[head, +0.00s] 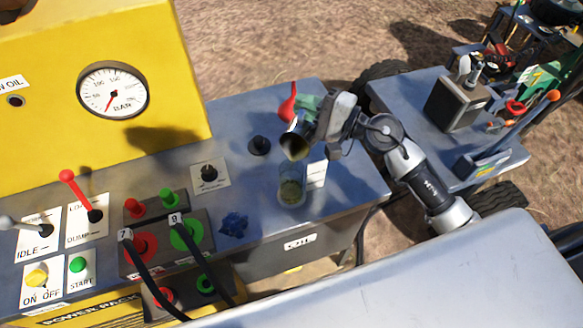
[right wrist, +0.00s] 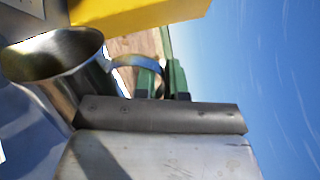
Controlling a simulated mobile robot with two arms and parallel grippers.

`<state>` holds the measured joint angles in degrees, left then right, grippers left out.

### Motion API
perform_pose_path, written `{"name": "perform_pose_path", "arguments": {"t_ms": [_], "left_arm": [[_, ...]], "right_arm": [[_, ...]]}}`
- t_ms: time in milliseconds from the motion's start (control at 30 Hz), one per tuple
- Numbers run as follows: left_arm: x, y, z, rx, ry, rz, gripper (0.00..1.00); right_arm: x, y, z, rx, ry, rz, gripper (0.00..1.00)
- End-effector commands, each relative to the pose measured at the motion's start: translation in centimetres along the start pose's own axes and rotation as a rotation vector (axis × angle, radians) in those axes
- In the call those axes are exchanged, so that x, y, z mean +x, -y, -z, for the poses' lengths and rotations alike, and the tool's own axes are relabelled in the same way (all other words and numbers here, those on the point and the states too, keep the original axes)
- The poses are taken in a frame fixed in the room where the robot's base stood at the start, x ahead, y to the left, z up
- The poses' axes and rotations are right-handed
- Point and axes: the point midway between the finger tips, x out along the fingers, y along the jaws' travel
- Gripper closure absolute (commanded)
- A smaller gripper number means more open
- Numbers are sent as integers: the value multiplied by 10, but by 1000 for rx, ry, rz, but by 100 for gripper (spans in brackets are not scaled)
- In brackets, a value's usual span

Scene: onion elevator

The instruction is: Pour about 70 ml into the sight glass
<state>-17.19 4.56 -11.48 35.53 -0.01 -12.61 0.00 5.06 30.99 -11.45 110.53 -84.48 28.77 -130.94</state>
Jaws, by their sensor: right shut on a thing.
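My right gripper (head: 318,128) is shut on a metal cup (head: 294,147), above the blue-grey bench. The cup is tilted, with its mouth toward the lower left in the head view. The sight glass (head: 291,190) stands on the bench just below the cup's mouth, apart from it, with yellowish-green liquid inside. I cannot make out a stream between them or the exact level. In the right wrist view, the cup (right wrist: 62,62) shows its open mouth and shiny inner wall; one gripper finger (right wrist: 160,116) crosses in front. My left gripper is not in view.
A red spout-like thing (head: 288,103) stands behind the cup. A black cap (head: 259,145) and a blue knob (head: 234,224) are on the bench to the left. The yellow panel with a gauge (head: 112,90) rises at left. Black hoses (head: 198,262) hang over the front edge.

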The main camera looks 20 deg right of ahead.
Motion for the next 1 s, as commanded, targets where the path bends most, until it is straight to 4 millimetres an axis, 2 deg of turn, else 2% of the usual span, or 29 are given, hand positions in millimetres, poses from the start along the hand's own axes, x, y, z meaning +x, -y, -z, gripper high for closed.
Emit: {"name": "perform_pose_path", "arguments": {"t_ms": [1000], "left_arm": [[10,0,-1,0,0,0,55]], "right_arm": [[0,-1,-8,-83,3,1,100]]}}
